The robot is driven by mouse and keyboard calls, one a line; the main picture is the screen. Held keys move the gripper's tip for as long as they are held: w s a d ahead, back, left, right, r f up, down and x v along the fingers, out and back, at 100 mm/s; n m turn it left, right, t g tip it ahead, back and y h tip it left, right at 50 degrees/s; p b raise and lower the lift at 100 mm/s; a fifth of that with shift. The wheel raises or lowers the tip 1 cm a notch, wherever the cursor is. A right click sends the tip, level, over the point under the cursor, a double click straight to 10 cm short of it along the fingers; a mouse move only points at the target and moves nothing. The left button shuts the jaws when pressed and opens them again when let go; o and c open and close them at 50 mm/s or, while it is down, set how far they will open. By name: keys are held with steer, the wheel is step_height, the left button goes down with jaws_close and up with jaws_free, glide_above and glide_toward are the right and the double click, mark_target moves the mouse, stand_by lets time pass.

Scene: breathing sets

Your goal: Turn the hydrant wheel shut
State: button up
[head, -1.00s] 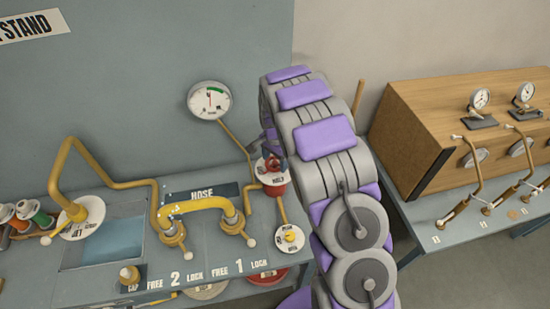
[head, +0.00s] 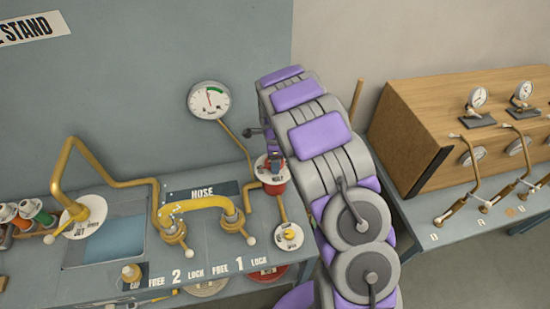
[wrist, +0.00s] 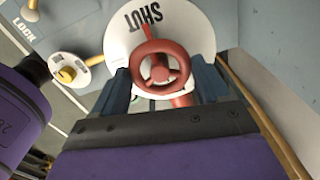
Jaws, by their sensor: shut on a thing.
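The red hydrant wheel (wrist: 160,66) shows in the wrist view, in front of a white round plate (wrist: 188,32) marked SHUT. My gripper (wrist: 163,80) has one dark finger on each side of the wheel and is shut on it. My arm hides part of the plate and most of the wheel there.
A yellow hose pipe (head: 195,206) and a white dial (head: 289,236) are close to the hydrant. A pressure gauge (head: 208,100) is on the wall behind. A wooden box with gauges (head: 420,125) stands on the right bench.

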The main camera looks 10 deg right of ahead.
steer(key=shift+w+r+m, duration=0.1)
steer(key=shift+m, duration=0.2)
steer(key=o, duration=1)
steer(key=shift+a, duration=0.15)
steer(key=shift+o, duration=0.2)
step_height(320, 180, up, 17)
steer(key=shift+p, duration=0.3)
steer(key=shift+r, duration=0.1)
